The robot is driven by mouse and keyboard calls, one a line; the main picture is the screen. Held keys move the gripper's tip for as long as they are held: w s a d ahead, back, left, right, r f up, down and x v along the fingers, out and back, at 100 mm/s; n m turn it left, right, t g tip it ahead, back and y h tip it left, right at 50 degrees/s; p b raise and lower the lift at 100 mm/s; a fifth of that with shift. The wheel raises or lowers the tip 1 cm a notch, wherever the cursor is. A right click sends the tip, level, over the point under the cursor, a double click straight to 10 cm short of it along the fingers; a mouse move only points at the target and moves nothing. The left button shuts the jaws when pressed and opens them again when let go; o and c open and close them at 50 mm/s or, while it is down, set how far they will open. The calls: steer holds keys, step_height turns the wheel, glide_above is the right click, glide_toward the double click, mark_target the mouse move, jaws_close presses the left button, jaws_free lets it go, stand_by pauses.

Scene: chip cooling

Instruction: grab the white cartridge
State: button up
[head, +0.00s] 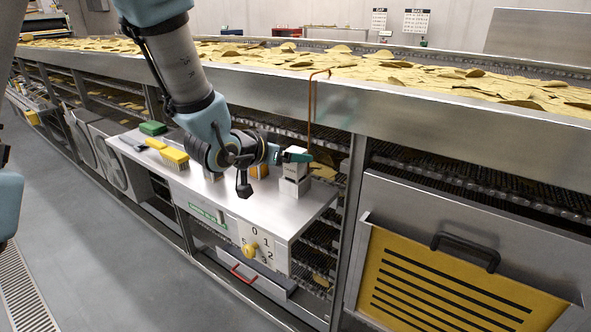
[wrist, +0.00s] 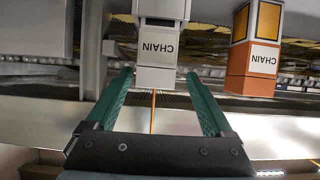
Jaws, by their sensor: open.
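An orange cartridge (wrist: 250,65) with a CHAIN label stands beside the white one. A yellow brush (head: 174,157) and a green block (head: 153,128) lie on the shelf (head: 225,200). A thin brown rod (head: 311,110) rises behind the white cartridge. The chip conveyor's metal side (head: 420,115) runs behind.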

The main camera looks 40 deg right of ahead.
steer(key=shift+s+p+x, duration=0.15)
steer(key=shift+p+x, duration=0.35)
steer(key=shift+x, duration=0.7)
steer(key=shift+s+p+x, duration=0.15)
steer(key=shift+p+x, duration=0.35)
steer(key=shift+x, duration=0.7)
steer(key=shift+f, duration=0.15)
jaws_close()
